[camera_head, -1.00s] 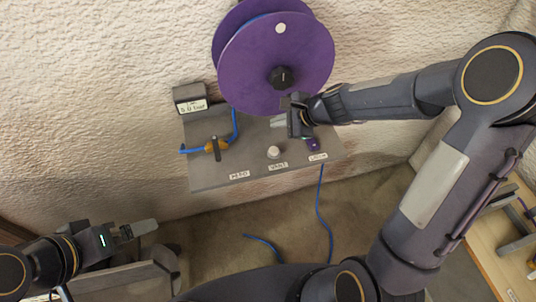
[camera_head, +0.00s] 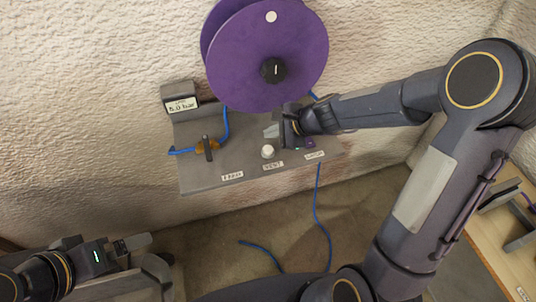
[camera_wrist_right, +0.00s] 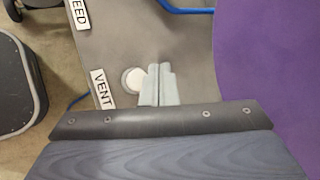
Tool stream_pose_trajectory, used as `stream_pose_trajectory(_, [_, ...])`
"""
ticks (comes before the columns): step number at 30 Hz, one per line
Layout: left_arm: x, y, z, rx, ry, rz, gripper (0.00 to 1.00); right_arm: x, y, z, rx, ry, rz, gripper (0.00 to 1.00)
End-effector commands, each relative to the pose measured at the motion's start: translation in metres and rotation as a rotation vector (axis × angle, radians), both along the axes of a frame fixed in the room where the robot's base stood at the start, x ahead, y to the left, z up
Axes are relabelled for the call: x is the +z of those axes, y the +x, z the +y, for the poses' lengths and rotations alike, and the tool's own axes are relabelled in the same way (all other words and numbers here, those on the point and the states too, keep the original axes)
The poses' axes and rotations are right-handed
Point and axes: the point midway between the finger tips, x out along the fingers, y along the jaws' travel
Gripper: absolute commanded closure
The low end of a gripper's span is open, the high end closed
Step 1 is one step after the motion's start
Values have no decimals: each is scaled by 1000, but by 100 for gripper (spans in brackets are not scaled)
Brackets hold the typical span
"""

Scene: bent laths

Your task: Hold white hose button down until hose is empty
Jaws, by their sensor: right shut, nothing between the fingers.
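The white button (camera_head: 268,151) sits on the sloping grey panel (camera_head: 210,177) above a label reading VENT. My right gripper (camera_head: 271,131) is shut and empty, its pale fingertips just behind the button. In the right wrist view the fingertips (camera_wrist_right: 159,82) are right beside the white button (camera_wrist_right: 132,80); whether they touch it I cannot tell. The blue hose (camera_head: 318,210) hangs from the panel to the floor, and a blue piece runs on the panel's left. A display (camera_head: 183,105) reads 5.0 bar. My left gripper (camera_head: 135,242) is at lower left, far from the panel; its jaw gap is unclear.
A large purple reel (camera_head: 240,65) with a black knob stands above the panel. A purple button (camera_head: 309,143) is to the right, partly behind my right gripper. A wooden bench is at far right.

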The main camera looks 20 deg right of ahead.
Motion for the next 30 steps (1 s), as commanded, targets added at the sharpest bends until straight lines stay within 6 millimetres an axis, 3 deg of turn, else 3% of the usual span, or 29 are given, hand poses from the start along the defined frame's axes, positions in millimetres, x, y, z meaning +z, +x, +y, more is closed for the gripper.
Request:
stream_pose_trajectory(1, [-15,0,0,0,0,0,0,-15,0,0,0,0,0,100])
stream_pose_trajectory(7, [-32,0,0,0,0,0,0,-33,0,0,0,0,0,100])
stream_pose_trajectory(30, [-32,0,0,0,0,0,0,-33,0,0,0,0,0,100])
